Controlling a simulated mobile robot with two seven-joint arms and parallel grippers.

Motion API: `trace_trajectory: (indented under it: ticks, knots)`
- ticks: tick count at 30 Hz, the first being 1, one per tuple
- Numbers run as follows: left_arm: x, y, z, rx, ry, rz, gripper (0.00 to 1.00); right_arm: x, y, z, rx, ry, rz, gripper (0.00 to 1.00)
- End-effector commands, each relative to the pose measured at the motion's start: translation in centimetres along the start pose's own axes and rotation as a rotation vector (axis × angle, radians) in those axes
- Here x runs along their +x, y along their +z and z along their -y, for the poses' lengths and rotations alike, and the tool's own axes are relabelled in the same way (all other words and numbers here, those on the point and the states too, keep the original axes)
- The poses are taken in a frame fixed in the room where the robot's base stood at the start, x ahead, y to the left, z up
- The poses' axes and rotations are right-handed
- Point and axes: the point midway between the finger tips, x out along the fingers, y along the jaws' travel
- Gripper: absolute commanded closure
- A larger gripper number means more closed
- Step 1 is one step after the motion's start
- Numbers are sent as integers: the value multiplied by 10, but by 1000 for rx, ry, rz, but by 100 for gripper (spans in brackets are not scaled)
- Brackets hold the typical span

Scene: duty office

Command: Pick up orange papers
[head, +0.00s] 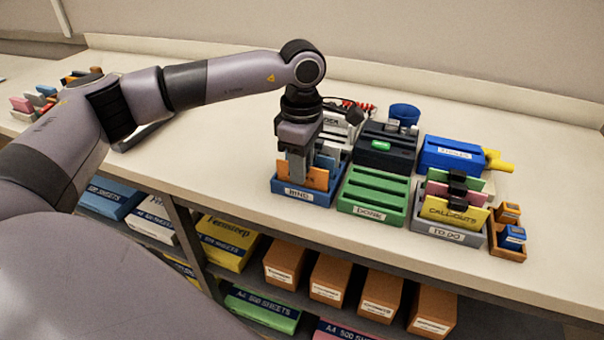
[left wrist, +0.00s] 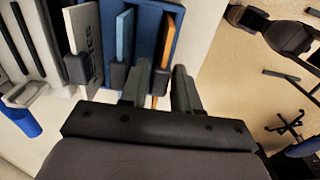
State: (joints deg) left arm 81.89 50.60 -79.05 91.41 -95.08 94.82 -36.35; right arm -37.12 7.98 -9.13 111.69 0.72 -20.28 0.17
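The orange papers (head: 317,179) stand upright at the front of a blue tray labelled BIND (head: 302,196). In the left wrist view the orange papers (left wrist: 165,45) show as a thin edge with a black clip (left wrist: 160,82) on it. My left gripper (head: 298,178) points down over the tray, in front of the papers in the head view. In the left wrist view its two fingers (left wrist: 160,90) are apart, one on each side of the clip, with gaps visible. Blue papers (left wrist: 124,38) with a clip stand beside them. My right gripper is not in view.
A green tray (head: 372,195) and a grey tray (head: 437,237) with yellow papers (head: 455,214) stand to the right. The counter (head: 225,130) is clear left of the blue tray.

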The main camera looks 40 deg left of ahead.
Motion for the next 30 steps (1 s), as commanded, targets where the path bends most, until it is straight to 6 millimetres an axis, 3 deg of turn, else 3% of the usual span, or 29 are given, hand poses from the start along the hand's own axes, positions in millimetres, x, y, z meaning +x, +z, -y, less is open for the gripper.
trace_trajectory:
  ticks: [6, 9, 23, 30]
  knots:
    - [1, 0, 0, 0, 0, 0, 69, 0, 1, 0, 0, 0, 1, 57]
    - [1, 0, 0, 0, 0, 1, 100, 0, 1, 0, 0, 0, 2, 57]
    - [-6, 1, 0, 0, 1, 2, 100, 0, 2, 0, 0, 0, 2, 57]
    - [-42, 1, -1, 0, 5, 3, 100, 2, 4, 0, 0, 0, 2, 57]
